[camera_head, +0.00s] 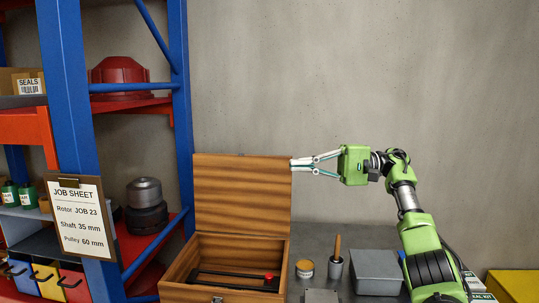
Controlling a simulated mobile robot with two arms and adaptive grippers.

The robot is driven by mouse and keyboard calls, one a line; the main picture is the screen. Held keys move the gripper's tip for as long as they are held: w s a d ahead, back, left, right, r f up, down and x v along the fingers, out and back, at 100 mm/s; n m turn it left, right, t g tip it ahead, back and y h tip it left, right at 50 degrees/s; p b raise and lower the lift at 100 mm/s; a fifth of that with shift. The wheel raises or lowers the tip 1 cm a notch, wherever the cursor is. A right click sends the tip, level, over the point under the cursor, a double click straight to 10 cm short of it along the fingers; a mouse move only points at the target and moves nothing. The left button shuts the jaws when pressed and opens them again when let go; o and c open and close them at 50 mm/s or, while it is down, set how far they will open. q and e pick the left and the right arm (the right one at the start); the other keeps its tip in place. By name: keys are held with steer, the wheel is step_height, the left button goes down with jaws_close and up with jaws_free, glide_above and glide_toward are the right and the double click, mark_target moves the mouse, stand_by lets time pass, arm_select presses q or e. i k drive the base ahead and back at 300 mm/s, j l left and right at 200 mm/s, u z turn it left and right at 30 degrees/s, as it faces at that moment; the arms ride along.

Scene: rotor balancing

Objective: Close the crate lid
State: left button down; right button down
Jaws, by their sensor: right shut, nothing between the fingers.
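The wooden crate (222,295) stands on the bench at the lower middle, its open top facing up. Its lid (242,195) stands raised, roughly upright, at the crate's back edge. A black tool or bar with a red knob (240,281) lies inside the crate. My right gripper (294,166) comes in from the right, with its fingertips at the upper right edge of the lid. It is shut with nothing held; whether it touches the lid I cannot tell. My left gripper is not in view.
A blue and red shelf rack (180,100) with a job sheet (80,217) rises at left. The wall above is clear.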

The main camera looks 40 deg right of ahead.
mark_target(241, 193)
steer(key=i+l, duration=0.25)
steer(key=l, duration=0.15)
steer(key=i+l, duration=0.3)
steer(key=l, duration=0.15)
steer(key=i+l, duration=0.25)
steer(key=l, duration=0.15)
steer(key=i+l, duration=0.3)
steer(key=l, duration=0.15)
